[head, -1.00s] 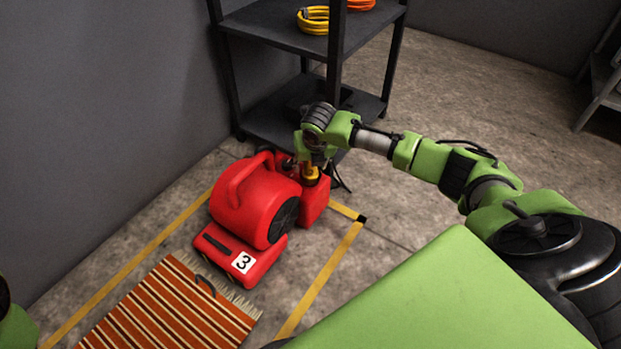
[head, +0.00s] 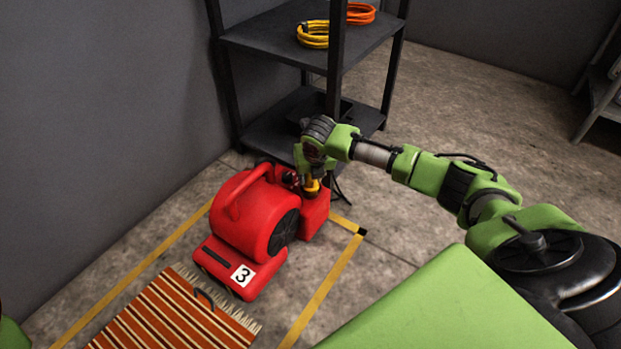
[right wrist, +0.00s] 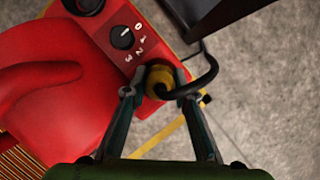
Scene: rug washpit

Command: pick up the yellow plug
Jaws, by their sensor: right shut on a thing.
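The yellow plug (right wrist: 160,79) is at the edge of the red blower's dial panel (right wrist: 122,38) in the right wrist view, with a black cable curving off to the right. My right gripper (right wrist: 159,91) has one finger on each side of it and is shut on it. In the head view the plug (head: 312,187) shows as a small yellow patch below my right gripper (head: 312,180), at the red blower (head: 245,215). I cannot tell whether the plug is seated in the blower or just clear of it. My left gripper is out of view.
A dark shelf (head: 270,42) with yellow (head: 312,34) and orange (head: 360,13) coiled hoses stands behind the blower. A striped rug (head: 170,315) lies in front. Yellow floor tape (head: 325,290) runs around them. The floor to the right is open.

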